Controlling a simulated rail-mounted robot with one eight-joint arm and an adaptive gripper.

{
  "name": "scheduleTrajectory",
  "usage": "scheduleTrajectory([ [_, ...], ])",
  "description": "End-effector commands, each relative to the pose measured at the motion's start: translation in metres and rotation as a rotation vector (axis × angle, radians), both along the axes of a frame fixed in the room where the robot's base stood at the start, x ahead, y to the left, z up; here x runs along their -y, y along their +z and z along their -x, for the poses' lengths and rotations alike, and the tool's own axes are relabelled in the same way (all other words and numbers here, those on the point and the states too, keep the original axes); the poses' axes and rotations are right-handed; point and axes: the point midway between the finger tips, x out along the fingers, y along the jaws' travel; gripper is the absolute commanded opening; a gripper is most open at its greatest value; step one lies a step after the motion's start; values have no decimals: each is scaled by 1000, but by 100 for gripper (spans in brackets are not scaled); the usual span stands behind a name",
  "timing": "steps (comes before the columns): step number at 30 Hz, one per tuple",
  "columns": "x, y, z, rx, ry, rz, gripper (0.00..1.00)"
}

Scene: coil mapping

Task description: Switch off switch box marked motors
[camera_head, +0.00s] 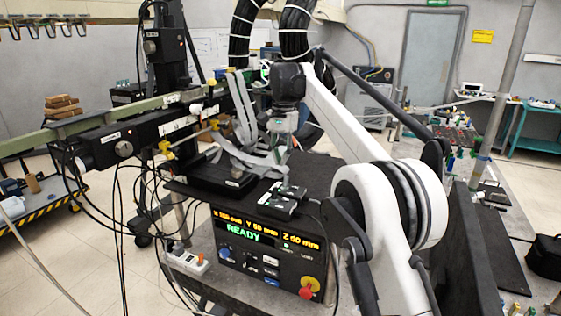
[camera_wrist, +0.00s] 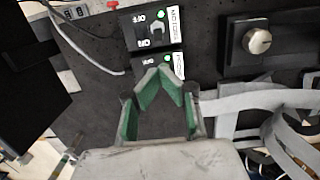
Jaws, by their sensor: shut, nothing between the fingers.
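The switch box with a label that appears to read MOTORS (camera_wrist: 150,30) is at the top middle of the wrist view. It has a small rotary knob, OFF and ON markings and a lit green lamp. I cannot tell clearly which marking the knob points to. A second, similar switch box (camera_wrist: 150,64) sits beside it, also with a green lamp, partly hidden by my fingers. My gripper (camera_wrist: 163,71) is shut and empty, its green-padded fingertips over the second box. In the head view, my gripper (camera_head: 281,124) hangs behind the small dark boxes (camera_head: 278,206).
A control panel reading READY (camera_head: 250,238), with a red knob on a yellow disc (camera_head: 309,289), stands in front of the boxes. Grey ribbon cables (camera_wrist: 262,100) lie right of my gripper. A dark unit with a silver knob (camera_wrist: 257,40) is at the upper right.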

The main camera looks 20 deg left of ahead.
Motion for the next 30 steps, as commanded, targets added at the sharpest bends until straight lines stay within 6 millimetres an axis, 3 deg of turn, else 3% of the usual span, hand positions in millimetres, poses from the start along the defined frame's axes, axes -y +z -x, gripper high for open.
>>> scheduleTrajectory([
  [18,-1,-74,8,0,0,0,0],
  [30,-1,-83,9,0,0,0,0],
])
